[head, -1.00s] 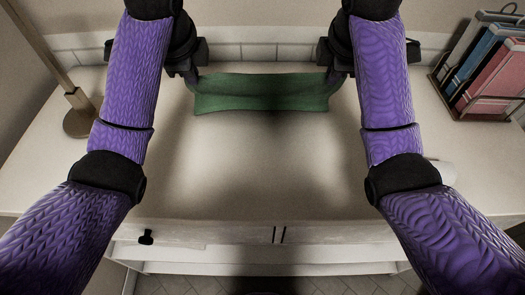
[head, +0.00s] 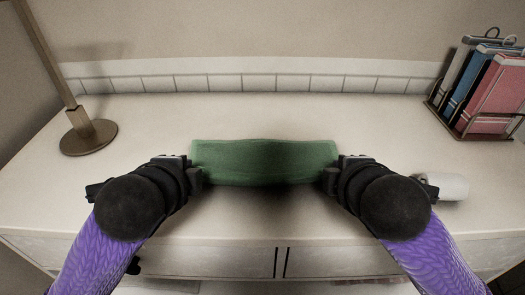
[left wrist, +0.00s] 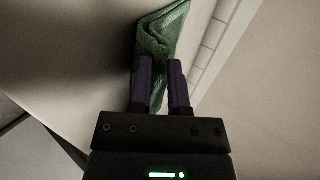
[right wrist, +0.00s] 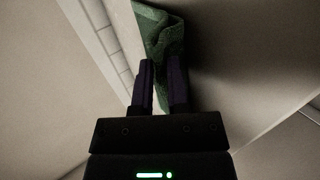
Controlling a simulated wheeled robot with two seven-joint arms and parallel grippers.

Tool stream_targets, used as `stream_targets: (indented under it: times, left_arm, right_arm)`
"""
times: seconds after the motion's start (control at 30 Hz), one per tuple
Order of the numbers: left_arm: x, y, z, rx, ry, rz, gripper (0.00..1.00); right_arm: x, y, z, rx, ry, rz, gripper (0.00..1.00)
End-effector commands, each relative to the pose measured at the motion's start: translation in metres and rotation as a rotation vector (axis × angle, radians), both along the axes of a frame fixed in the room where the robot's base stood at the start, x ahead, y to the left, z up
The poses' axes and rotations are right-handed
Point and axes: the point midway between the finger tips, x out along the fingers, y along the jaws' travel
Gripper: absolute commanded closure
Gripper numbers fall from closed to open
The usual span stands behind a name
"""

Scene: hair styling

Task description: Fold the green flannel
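The green flannel (head: 264,163) is stretched as a wide band between my two grippers, above the front half of the tabletop, with a dark shadow along its lower edge. My left gripper (head: 197,178) is at its left end, and the cloth (left wrist: 160,35) lies at the fingers (left wrist: 161,70) in the left wrist view. My right gripper (head: 331,178) is at its right end, with the cloth (right wrist: 157,32) between the fingers (right wrist: 162,72) in the right wrist view. Both finger pairs are close together with a narrow gap, shut on the cloth's ends.
A lamp base (head: 89,137) stands at the left. A rack of books (head: 492,95) stands at the back right. A white roll (head: 446,186) lies right of my right gripper. The tabletop (head: 270,112) behind the flannel is clear up to the tiled wall.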

Motion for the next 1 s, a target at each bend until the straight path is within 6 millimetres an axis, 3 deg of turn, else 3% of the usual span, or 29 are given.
stream_targets:
  times: [0.03, 0.2, 0.47, 0.83, 1.0]
  left_arm:
    - [0.000, 0.000, 0.000, 0.000, 0.000, 0.000, 0.68]
    - [0.000, 0.000, 0.000, 0.000, 0.001, 0.000, 0.35]
    - [0.000, 0.000, 0.005, -0.001, -0.002, 0.000, 0.35]
    - [-0.015, 0.000, 0.084, 0.013, -0.021, -0.008, 0.35]
    - [-0.020, 0.001, 0.091, 0.004, -0.001, 0.002, 0.35]
  right_arm:
    - [0.000, 0.000, 0.000, 0.000, 0.000, 0.000, 0.70]
    - [0.000, 0.000, 0.000, 0.000, 0.001, 0.000, 0.35]
    - [0.000, 0.000, 0.005, 0.000, -0.001, 0.000, 0.35]
    - [-0.016, 0.000, 0.082, -0.009, -0.012, 0.004, 0.35]
    - [-0.020, -0.001, 0.091, -0.003, -0.001, -0.002, 0.35]
